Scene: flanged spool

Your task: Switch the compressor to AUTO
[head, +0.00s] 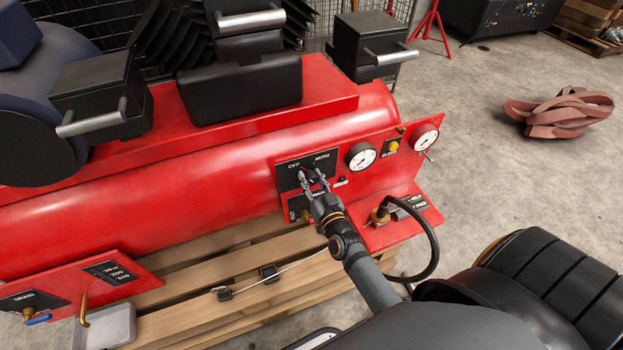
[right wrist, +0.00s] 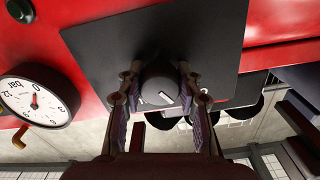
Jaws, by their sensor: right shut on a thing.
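The compressor (head: 150,215) is a long red tank with a red control panel at its right end. A black switch plate (head: 284,175) on that panel is marked OFF at left and AUTO at right. My right gripper (head: 313,178) is at this plate, its fingers around the dark round switch knob (right wrist: 158,86). In the right wrist view one finger lies on each side of the knob, and it is shut on it. A short white mark shows on the knob, but I cannot tell which label it faces. My left gripper is not in view.
Two white gauges (head: 361,156) (head: 425,138) sit right of the switch. A black cable (head: 436,250) loops from a plug on the lower red shelf, close to my right arm. The compressor rests on a wooden pallet (head: 190,280). Brown straps (head: 560,113) lie on the floor.

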